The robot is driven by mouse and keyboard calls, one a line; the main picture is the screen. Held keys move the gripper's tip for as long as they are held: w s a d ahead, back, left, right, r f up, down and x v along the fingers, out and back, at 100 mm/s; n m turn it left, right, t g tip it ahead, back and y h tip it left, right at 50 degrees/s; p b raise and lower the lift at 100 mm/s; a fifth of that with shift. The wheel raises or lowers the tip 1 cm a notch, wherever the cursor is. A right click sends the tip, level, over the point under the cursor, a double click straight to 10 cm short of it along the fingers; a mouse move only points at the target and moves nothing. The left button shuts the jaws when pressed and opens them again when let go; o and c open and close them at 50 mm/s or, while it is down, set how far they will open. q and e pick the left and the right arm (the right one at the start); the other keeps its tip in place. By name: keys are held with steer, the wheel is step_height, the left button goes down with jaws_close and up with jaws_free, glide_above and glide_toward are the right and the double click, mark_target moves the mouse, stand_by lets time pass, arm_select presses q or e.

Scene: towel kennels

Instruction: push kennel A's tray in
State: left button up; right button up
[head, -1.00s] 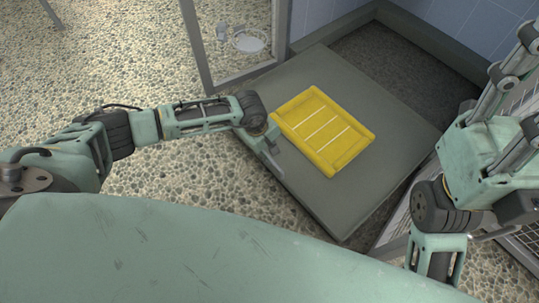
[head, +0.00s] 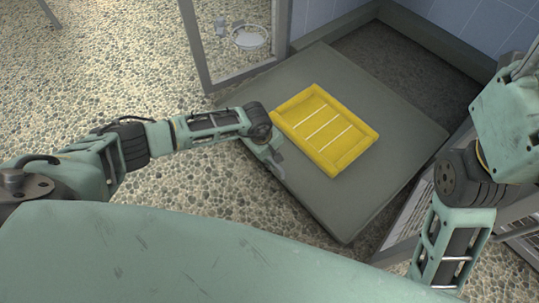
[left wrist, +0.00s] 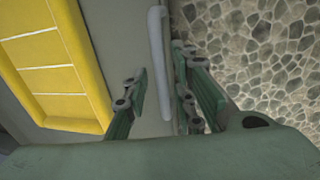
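The large flat grey tray (head: 375,197) lies out in front of a dark kennel floor (head: 395,60); I see no label reading A. A yellow rimmed bed (head: 325,130) with white lines lies on it and also shows in the left wrist view (left wrist: 45,62). My left gripper (head: 275,165) is at the tray's near left edge. In the left wrist view my left gripper (left wrist: 160,108) has its fingers apart, on either side of a pale grey bar handle (left wrist: 157,55) along that edge. Contact with the handle is unclear. My right gripper is out of view.
A metal-framed gate (head: 197,55) stands at the tray's left, with a white bowl (head: 249,37) behind it. A mesh panel (head: 410,215) stands close on the right, near my right arm. Pebbled floor (head: 215,205) lies clear in front of the tray.

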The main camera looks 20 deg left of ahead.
arm_select(q)
jaws_close()
stand_by(0.3)
